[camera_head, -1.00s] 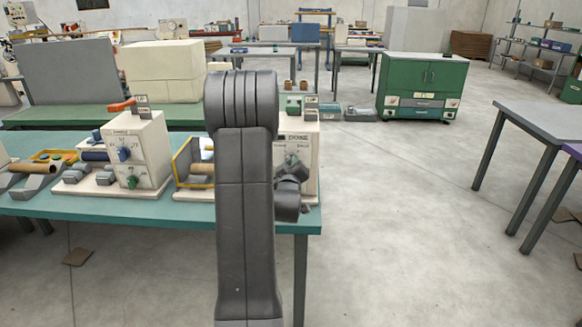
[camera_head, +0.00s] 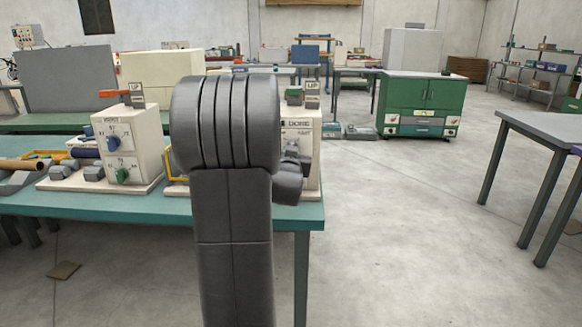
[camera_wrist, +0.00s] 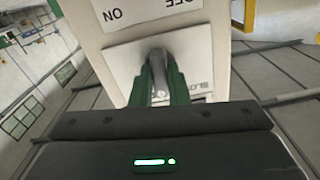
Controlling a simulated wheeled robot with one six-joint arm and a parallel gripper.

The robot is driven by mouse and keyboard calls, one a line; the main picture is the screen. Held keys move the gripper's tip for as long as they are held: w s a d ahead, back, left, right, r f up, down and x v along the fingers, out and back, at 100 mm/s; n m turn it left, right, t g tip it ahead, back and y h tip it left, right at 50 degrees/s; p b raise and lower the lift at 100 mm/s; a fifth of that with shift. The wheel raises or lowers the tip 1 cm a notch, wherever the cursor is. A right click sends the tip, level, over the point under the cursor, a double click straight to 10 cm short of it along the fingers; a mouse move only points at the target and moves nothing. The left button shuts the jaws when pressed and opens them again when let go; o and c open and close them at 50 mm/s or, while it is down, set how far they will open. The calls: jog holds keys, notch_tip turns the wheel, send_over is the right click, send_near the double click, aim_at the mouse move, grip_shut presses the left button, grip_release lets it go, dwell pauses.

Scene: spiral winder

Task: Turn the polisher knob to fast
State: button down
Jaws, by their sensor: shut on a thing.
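In the wrist view, the green fingers of my gripper (camera_wrist: 160,84) are closed around a narrow grey knob (camera_wrist: 158,61) on a pale square plate. The plate is on the front of a cream machine (camera_wrist: 214,28). A partly covered label, upside down, reads as "SLO…" to the right of the knob. The words OFF and ON show upside down above the plate. In the head view, my dark arm hides most of the cream machine (camera_head: 312,140), the knob and my gripper. The knob's setting cannot be read.
Another cream machine (camera_head: 136,141) with a blue and a green knob stands to the left on the teal table (camera_head: 105,205). The table's right edge is close by the held machine. Open floor lies to the right, before a green cabinet (camera_head: 408,96).

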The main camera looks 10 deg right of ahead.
jog(key=shift+m+b, duration=2.95)
jog(key=shift+m, duration=0.05)
jog(key=shift+r, duration=0.1)
jog(key=c, duration=1.4)
grip_release()
jog(key=v, duration=1.3)
jog(key=shift+s+p, duration=0.4)
jog(key=shift+p, duration=0.05)
jog(key=shift+w, duration=0.1)
